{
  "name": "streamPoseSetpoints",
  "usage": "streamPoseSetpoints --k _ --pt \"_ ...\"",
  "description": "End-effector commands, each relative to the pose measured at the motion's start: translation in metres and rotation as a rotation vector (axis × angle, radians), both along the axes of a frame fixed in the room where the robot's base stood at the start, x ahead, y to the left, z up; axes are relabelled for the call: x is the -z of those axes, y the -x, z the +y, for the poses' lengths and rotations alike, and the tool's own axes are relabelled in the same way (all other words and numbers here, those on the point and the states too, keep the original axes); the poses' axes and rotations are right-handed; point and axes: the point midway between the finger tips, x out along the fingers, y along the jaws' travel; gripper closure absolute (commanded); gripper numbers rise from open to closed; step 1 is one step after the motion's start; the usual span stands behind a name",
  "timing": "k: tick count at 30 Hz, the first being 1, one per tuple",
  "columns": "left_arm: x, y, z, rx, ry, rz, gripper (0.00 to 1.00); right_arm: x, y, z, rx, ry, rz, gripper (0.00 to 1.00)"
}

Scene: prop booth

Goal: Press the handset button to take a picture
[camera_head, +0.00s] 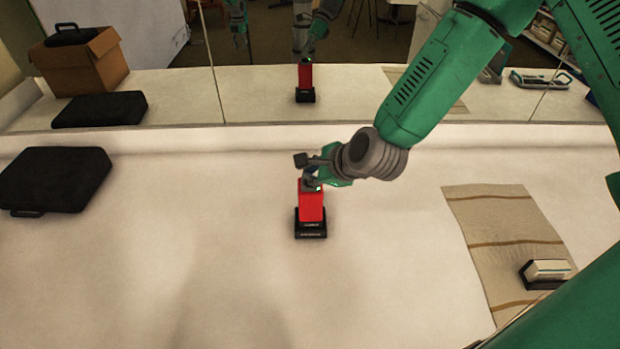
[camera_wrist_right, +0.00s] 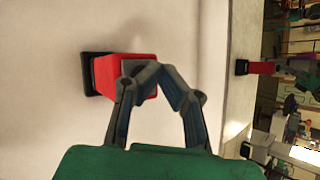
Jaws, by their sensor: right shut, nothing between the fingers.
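The handset (camera_head: 312,207) is a red block standing upright on a black base in the middle of the white surface. In the right wrist view the red handset (camera_wrist_right: 107,76) lies just beyond the fingers, partly covered by them. My right gripper (camera_head: 312,184) is at the top of the handset, shut and empty; its fingertips also show in the right wrist view (camera_wrist_right: 155,72). I cannot tell whether the fingertips touch the handset. The button is hidden behind the gripper. My left gripper is not in view.
A black case (camera_head: 55,178) lies at the left. A striped cloth (camera_head: 490,225) with a small white-topped block (camera_head: 548,270) lies at the right. A mirror along the back (camera_head: 250,100) reflects the handset, the case, a cardboard box and my arm. The front middle is clear.

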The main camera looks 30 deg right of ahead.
Motion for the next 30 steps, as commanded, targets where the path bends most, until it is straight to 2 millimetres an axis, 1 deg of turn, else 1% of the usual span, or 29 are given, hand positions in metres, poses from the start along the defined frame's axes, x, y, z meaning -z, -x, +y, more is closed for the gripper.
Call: streamPoseSetpoints --k 4,13,23,30 --pt "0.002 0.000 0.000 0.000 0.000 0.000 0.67 0.003 0.000 0.000 0.001 0.000 0.002 1.00" --pt "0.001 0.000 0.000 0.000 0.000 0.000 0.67 0.001 0.000 0.000 0.000 0.000 0.001 1.00" --pt "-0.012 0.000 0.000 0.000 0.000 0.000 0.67 -0.015 0.000 0.000 0.001 0.000 0.001 1.00" --pt "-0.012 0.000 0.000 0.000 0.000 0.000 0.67 -0.015 0.000 0.000 0.000 0.000 0.001 1.00"
